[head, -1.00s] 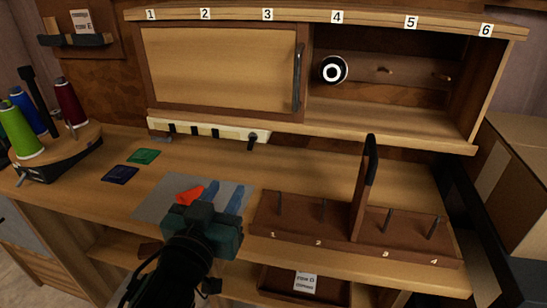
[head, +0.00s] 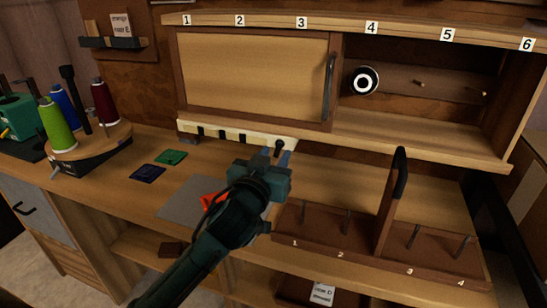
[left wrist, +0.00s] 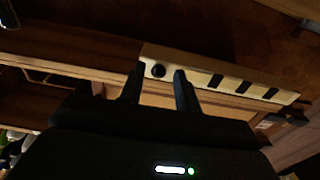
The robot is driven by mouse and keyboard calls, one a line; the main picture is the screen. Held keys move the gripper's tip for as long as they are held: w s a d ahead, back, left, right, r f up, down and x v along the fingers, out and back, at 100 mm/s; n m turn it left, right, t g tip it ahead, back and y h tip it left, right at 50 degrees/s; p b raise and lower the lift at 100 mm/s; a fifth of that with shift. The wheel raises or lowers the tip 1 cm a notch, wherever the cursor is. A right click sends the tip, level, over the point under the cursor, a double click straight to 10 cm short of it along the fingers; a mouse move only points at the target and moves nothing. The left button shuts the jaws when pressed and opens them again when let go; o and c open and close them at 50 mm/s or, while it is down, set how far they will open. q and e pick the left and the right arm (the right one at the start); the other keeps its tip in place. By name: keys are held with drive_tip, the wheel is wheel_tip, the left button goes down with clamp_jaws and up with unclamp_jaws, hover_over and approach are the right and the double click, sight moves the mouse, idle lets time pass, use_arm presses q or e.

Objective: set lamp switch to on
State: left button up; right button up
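A pale switch strip (head: 235,136) with dark slots runs under the cabinet's left part. A black knob (head: 279,147), apparently the lamp switch, sits at its right end. My left gripper (head: 277,158) is in front of that end, its blue fingers pointing up at the knob. My right gripper is not in view.
A wooden cabinet with a sliding door (head: 250,75) hangs just above the strip. A rack with pegs and an upright handle (head: 400,172) stands right of my gripper. Thread spools (head: 60,125) stand at left. A grey mat (head: 180,205) lies below my arm.

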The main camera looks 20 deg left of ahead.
use_arm(q)
clamp_jaws()
idle(0.3)
